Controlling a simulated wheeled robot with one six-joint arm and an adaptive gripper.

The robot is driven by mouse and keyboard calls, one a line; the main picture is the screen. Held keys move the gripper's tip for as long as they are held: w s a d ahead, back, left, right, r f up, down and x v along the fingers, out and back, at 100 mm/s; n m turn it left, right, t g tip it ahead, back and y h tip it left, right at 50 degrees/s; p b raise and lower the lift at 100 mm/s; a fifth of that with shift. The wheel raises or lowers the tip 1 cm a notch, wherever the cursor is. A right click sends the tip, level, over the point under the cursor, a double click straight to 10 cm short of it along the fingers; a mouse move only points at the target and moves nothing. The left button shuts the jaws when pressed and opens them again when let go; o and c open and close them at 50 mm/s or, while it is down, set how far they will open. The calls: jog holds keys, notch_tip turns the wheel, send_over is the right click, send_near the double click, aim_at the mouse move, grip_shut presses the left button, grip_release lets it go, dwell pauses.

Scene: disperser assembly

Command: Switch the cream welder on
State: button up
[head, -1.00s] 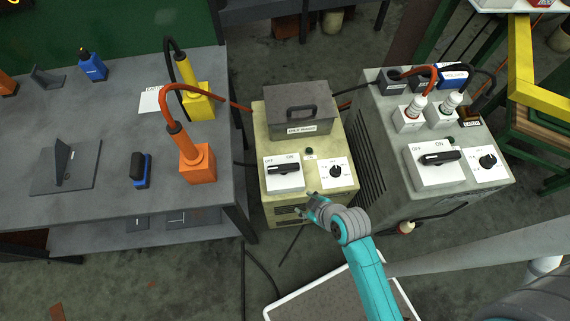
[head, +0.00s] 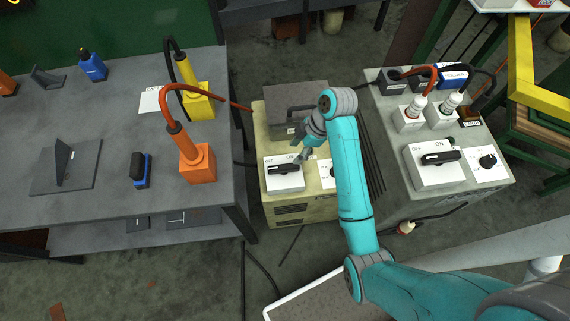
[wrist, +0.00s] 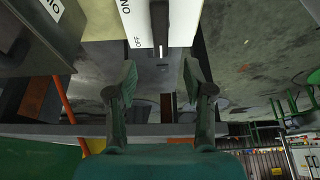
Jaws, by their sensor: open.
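The cream welder (head: 305,210) stands on the floor in the middle of the head view. Its white switch plate (head: 285,184), labelled OFF and ON, carries a black lever (head: 283,170) lying nearly level across it. In the wrist view the lever (wrist: 160,28) points toward my fingers, its white-striped end beside the OFF label. My gripper (head: 300,161) is at the right end of the lever in the head view. In the wrist view my gripper (wrist: 160,75) is open and empty, with the lever's end centred beyond the fingertips. Whether they touch is unclear.
A dial plate (head: 327,174) beside the switch is partly hidden by my arm. A dark handled box (head: 290,97) sits on the welder's back. A grey welder (head: 440,205) with a similar switch stands right. A workbench (head: 90,200) with tools is left.

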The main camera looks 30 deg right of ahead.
aim_at(284, 167)
jog(key=x, duration=1)
jog(key=shift+f, duration=0.2)
grip_shut()
